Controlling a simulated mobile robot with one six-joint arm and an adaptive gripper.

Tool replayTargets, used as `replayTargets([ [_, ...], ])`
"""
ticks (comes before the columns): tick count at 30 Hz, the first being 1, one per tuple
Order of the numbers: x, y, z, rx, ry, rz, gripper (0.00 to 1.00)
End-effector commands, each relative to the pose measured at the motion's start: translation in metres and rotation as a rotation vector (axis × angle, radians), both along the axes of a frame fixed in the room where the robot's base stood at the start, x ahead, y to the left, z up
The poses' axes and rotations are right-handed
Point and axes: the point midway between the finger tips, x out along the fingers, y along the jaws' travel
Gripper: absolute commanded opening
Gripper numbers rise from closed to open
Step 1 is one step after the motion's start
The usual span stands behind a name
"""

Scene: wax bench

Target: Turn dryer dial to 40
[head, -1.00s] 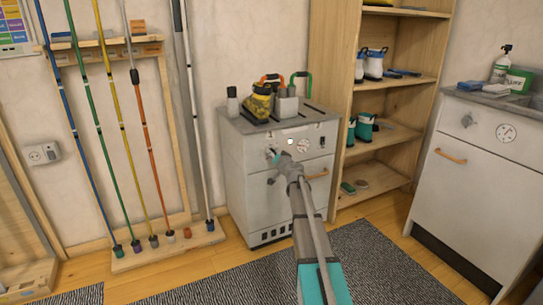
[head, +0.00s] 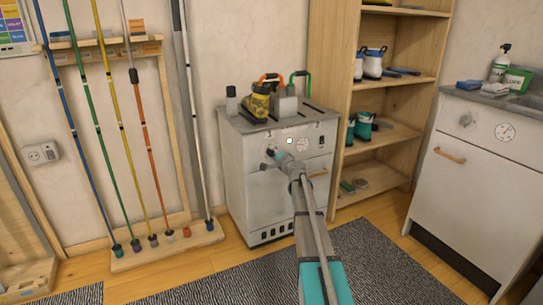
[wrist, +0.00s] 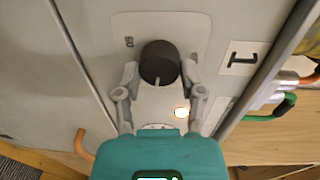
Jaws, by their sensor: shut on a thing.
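The dryer (head: 262,205) is a grey-white cabinet with a control panel on its upper front. Its dial (wrist: 160,62) is a round black knob on a pale plate, seen close in the wrist view. A light pointer line on the knob runs toward the bottom of that view. A small number mark (wrist: 128,42), hard to read, is left of the knob. My gripper (wrist: 160,74) is shut on the dial, with one finger on each side. In the head view my gripper (head: 273,154) is at the panel's left part and largely hides the dial.
A yellow-and-black boot (head: 259,105) and other items stand on the dryer. A wooden shelf (head: 385,145) stands to the right, a pole rack (head: 165,250) to the left. A striped mat (head: 375,255) lies on the floor.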

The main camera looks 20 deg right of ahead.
Motion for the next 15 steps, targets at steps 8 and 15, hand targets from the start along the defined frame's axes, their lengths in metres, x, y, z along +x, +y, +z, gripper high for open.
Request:
replayTargets([
  [8,0.0022,0.0005,-0.0009,0.262,0.009,0.002,0.04],
  [15,0.0024,0.0005,-0.0016,0.478,0.017,0.003,0.04],
])
